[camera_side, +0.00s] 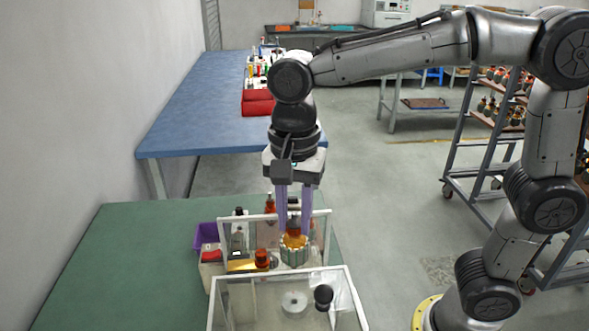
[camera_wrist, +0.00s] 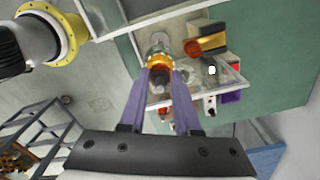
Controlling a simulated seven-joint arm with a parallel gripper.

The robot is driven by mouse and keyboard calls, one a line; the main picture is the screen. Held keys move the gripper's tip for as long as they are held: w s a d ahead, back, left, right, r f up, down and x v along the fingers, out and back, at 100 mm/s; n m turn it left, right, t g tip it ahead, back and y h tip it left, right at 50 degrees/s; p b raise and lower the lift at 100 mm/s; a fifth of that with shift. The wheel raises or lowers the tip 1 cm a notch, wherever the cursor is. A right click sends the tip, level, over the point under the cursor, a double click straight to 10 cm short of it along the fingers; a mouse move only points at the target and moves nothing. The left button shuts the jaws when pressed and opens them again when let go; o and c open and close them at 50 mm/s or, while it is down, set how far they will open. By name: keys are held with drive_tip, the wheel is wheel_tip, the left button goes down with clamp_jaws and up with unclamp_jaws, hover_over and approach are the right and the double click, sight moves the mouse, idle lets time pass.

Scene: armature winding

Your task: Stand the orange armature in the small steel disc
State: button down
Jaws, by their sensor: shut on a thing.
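My gripper (camera_side: 293,230), with two purple fingers, points straight down in the side view. It is shut on the orange armature (camera_side: 294,241), which hangs upright with its pale ribbed core below the orange winding. The wrist view shows the armature (camera_wrist: 159,60) between the fingertips of my gripper (camera_wrist: 163,74). The small steel disc (camera_side: 294,302), round with a centre hole, lies inside the clear-walled front tray. The armature is behind and above it in the side view, apart from it. I cannot make out the disc in the wrist view.
The front tray (camera_side: 217,305) has pale-edged walls; a black knob-like part (camera_side: 323,297) stands right of the disc. Behind are a small orange part (camera_side: 262,258), bottles (camera_side: 239,232) and a purple bin (camera_side: 207,235). The green table (camera_side: 140,260) is clear at left.

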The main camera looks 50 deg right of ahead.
sight(294, 246)
drive_tip(key=shift+f, duration=5.6)
drive_tip(key=c, duration=0.5)
unclamp_jaws()
drive_tip(key=shift+c, duration=0.2)
drive_tip(key=shift+r, duration=2.25)
drive_tip(key=shift+r, duration=0.1)
